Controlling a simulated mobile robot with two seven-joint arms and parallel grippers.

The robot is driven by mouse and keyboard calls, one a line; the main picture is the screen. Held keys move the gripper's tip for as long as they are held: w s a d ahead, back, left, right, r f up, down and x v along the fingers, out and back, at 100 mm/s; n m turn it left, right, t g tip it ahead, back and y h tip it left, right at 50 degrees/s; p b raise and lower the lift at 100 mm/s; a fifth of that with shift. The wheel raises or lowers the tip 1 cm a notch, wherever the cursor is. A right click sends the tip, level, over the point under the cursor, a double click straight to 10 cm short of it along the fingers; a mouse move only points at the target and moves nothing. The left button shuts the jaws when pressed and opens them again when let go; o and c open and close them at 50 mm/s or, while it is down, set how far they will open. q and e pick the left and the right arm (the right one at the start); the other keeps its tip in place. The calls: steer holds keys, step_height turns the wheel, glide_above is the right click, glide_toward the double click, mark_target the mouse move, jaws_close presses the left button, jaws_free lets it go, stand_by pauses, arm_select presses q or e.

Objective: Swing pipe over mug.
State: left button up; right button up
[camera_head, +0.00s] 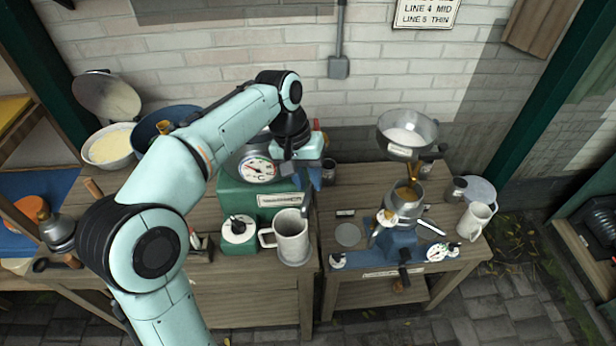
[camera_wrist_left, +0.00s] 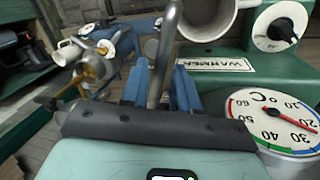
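A white-grey mug (camera_head: 291,240) stands upright on a round grey plate at the front of the green warmer (camera_head: 232,190). Its rim also shows at the top of the left wrist view (camera_wrist_left: 208,18). A grey metal pipe (camera_wrist_left: 168,42) bends near the mug's rim; in the head view it is mostly hidden by my arm, with a short piece (camera_head: 306,209) showing by the rim. My left gripper (camera_wrist_left: 160,88) has its blue fingers on either side of the pipe, with a small gap on one side. My right gripper is not in view.
A second table at right holds a blue machine with a steel bowl (camera_head: 407,132) and a white jug (camera_head: 474,221). Bowls (camera_head: 110,145) stand at the back left.

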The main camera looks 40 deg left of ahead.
arm_select(q)
steer(key=shift+o, duration=0.3)
steer(key=p+v, duration=0.4)
steer(key=v, duration=0.9)
steer(key=shift+r, duration=0.2)
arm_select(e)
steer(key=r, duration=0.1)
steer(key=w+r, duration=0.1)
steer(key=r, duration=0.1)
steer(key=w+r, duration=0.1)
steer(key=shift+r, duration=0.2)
